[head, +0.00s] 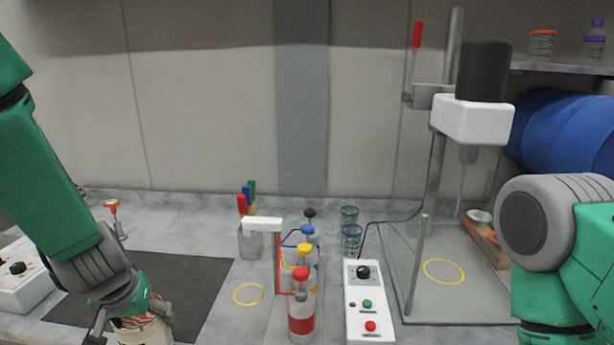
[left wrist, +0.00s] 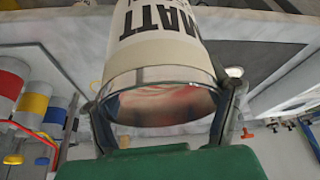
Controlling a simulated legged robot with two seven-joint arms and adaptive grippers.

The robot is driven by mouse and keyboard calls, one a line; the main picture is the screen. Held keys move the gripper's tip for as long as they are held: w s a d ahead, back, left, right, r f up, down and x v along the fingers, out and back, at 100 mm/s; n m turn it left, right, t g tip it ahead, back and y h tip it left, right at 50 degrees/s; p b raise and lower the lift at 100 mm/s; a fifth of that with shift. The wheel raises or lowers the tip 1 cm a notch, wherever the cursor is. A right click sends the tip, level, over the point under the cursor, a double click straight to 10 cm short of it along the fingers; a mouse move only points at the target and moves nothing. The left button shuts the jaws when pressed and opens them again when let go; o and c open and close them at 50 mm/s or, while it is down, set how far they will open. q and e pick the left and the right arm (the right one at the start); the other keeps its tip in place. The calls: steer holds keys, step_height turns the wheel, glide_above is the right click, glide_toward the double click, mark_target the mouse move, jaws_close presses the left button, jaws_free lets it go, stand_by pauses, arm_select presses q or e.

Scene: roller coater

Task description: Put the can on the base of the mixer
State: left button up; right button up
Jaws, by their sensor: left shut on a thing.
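The can (head: 148,331) is at the bottom left of the head view, partly cut off by the frame edge. It is cream with a reddish top. In the left wrist view the can (left wrist: 160,50) fills the middle, with "MATT" lettering and a shiny rim. My left gripper (head: 122,322) is shut on the can, one finger on each side of it, as the left wrist view shows (left wrist: 165,112). The mixer (head: 472,120) stands at the right, with a grey base (head: 455,306) bearing a yellow ring and no can. My right gripper is out of view.
Several coloured bottles (head: 302,320) and a control box (head: 368,305) stand between the can and the mixer. A clear guard panel (head: 412,240) edges the mixer base on its left. A dark mat (head: 185,280) lies at left. My right arm is near the base's right side.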

arm_select(q)
steer(key=s+d+f+m+b, duration=0.1)
steer(key=s+d+f+b, duration=0.2)
steer(key=f, duration=0.4)
steer(key=s+d+f+m+b, duration=0.1)
steer(key=s+d+f+b, duration=0.2)
steer(key=s+f+b, duration=0.3)
steer(key=shift+s+f+h, duration=0.4)
steer(key=shift+s+f, duration=0.5)
steer(key=shift+s, duration=0.3)
